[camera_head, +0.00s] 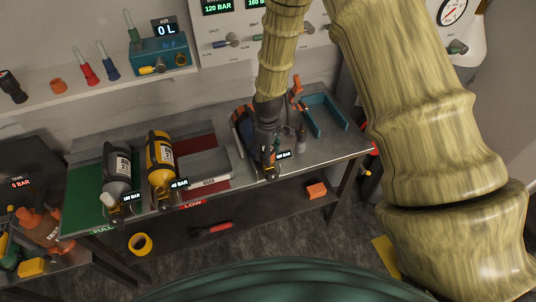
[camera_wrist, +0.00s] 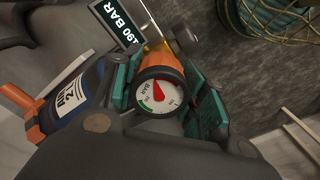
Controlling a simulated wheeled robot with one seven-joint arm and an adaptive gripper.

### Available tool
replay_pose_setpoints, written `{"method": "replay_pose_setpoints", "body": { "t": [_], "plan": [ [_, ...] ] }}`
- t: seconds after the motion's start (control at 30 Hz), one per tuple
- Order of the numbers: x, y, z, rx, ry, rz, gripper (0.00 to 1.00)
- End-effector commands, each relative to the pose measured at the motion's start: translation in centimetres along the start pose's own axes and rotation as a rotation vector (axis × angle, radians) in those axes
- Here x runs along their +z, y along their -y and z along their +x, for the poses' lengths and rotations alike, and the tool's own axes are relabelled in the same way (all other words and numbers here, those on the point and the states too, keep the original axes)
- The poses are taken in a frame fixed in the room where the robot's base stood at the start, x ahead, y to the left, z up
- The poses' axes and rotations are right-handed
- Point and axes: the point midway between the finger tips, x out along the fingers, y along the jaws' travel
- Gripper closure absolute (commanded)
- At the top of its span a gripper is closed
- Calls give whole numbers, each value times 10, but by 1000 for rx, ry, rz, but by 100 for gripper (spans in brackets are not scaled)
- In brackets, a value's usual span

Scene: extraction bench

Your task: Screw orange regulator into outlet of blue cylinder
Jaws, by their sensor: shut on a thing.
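The orange regulator (camera_wrist: 160,70) with its round white gauge shows in the wrist view. My gripper (camera_wrist: 163,97) is shut on it, with a teal pad on each side. In the head view my gripper (camera_head: 269,158) is at the front edge of the bench. The blue cylinder (camera_wrist: 76,92), with a white label and orange bands, lies left of the regulator in the wrist view. In the head view the blue cylinder (camera_head: 243,127) is partly hidden by my arm. A "190 BAR" tag stands by its valve end. The outlet is hidden, and I cannot tell whether the regulator touches it.
A grey cylinder (camera_head: 117,170) and a yellow cylinder (camera_head: 160,158) lie to the left on the bench (camera_head: 340,143). A blue open frame (camera_head: 327,112) and an orange-handled tool (camera_head: 296,88) are at the right. A shelf (camera_head: 120,78) with fittings runs behind.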

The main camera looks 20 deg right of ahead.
Motion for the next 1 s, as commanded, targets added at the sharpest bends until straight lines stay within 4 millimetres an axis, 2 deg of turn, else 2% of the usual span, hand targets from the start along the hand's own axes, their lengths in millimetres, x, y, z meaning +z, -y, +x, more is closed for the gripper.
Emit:
{"method": "replay_pose_setpoints", "body": {
  "t": [0.2, 0.33, 0.43, 0.67, 0.7, 0.8, 1.0],
  "plan": [
    [-1, 0, -1, 2, -1, 305, 86],
    [-1, -1, -1, 2, -2, 450, 86],
    [-1, -1, 0, 2, -2, 503, 86],
    [-1, -1, 0, 2, -3, 510, 86],
    [-1, -1, 0, 2, -3, 510, 52],
    [-1, -1, 0, 1, -2, 509, 34],
    [0, -1, 0, 1, -1, 507, 34]
  ]
}}
